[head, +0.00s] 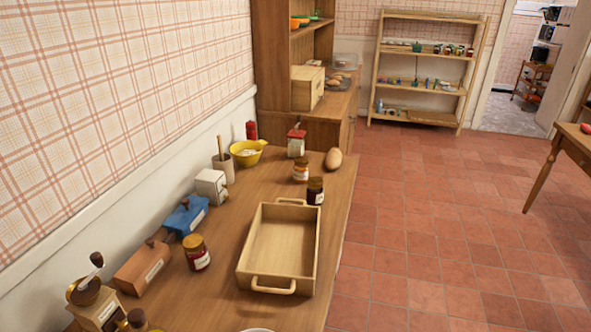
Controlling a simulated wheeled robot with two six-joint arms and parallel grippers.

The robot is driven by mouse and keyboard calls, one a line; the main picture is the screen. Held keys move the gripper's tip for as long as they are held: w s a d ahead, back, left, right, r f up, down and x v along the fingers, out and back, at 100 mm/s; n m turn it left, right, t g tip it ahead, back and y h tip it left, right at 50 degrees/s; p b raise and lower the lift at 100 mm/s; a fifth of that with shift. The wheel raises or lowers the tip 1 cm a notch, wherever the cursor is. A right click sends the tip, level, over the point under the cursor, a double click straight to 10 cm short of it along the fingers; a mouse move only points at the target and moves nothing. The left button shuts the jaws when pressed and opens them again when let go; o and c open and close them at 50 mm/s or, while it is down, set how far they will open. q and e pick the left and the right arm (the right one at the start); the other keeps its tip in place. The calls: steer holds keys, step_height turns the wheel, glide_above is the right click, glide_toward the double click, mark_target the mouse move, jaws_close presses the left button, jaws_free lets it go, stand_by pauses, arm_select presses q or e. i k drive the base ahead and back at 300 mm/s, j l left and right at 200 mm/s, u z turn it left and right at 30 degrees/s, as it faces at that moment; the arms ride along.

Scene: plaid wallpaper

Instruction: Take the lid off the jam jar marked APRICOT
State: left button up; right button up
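Three jam jars stand upright on the wooden counter in the head view, each with its lid on. A red jar with a gold-brown lid (196,254) stands left of the tray. An orange jar with a white label (300,171) stands beyond the tray. A dark jar (315,191) stands just in front of the orange one, near the counter's right edge. The label words are too small to read, so I cannot tell from lettering which is marked APRICOT. Neither of my grippers is in view.
An empty wooden tray (242,262) takes up the counter's middle.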

mark_target(300, 175)
steer(key=i+l+u, duration=0.15)
steer(key=l+u, duration=0.25)
steer(key=l, duration=0.4)
steer(key=l+u, duration=0.35)
steer(key=l, duration=0.4)
steer(key=l+u, duration=0.4)
steer(key=l, duration=0.45)
steer(key=i+l+u, duration=0.25)
steer(key=l, duration=0.3)
steer(key=i+l+u, duration=0.1)
steer(key=l+u, duration=0.15)
steer(key=l, duration=0.3)
steer(key=i+l+u, duration=0.1)
steer(key=l+u, duration=0.2)
steer(key=l, duration=0.3)
steer(key=l+u, duration=0.25)
steer(key=l, duration=0.35)
